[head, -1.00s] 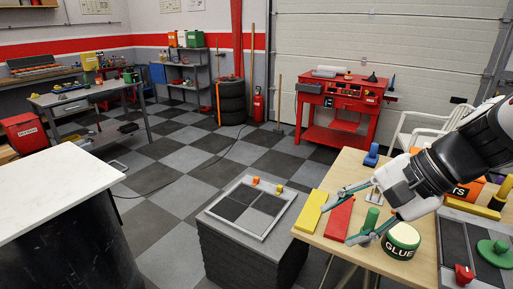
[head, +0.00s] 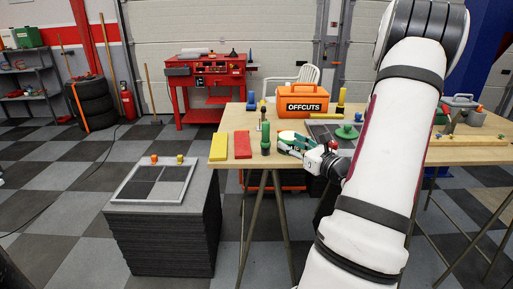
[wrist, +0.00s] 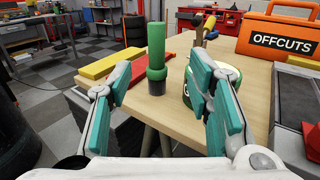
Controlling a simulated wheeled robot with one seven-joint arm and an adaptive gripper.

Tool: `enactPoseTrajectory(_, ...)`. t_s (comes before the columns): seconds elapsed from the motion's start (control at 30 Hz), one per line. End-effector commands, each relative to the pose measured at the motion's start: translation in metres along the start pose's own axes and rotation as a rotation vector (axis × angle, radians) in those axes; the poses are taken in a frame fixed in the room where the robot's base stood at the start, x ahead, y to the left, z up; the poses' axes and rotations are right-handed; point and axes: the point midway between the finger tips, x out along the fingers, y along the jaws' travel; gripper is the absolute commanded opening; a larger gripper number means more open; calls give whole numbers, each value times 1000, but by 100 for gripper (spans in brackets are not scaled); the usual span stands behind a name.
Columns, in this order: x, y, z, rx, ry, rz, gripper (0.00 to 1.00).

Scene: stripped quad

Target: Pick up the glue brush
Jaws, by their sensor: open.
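The glue brush looks to be the green upright handle with a collar and a dark lower end. It stands on the wooden table (head: 420,155), left of my gripper in the head view (head: 265,136). In the wrist view the brush (wrist: 156,45) shows between my open fingers and a little beyond them. My gripper (wrist: 161,80) has teal pads spread apart with nothing between them; in the head view my gripper (head: 290,146) points left, low over the table. The glue tin (wrist: 229,73) is just behind the right finger, partly hidden.
A red block (head: 242,145) and a yellow block (head: 219,147) lie left of the brush. The orange OFFCUTS box (head: 306,101) stands behind. A green knobbed piece (head: 347,131) is to the right. A low grey stack with a framed tile panel (head: 127,190) stands left of the table.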

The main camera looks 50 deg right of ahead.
Motion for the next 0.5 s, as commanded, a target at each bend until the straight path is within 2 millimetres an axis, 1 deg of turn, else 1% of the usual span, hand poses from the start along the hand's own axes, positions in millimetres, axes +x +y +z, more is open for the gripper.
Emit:
enactPoseTrajectory(0.03,9,2,0,-1,-1,5,46)
enactPoseTrajectory(0.2,42,3,1,-1,-1,8,46)
enactPoseTrajectory(0.3,59,3,1,-2,0,8,46)
enactPoseTrajectory(0.4,71,3,0,-1,1,6,46)
enactPoseTrajectory(0.5,76,3,0,-1,1,6,46)
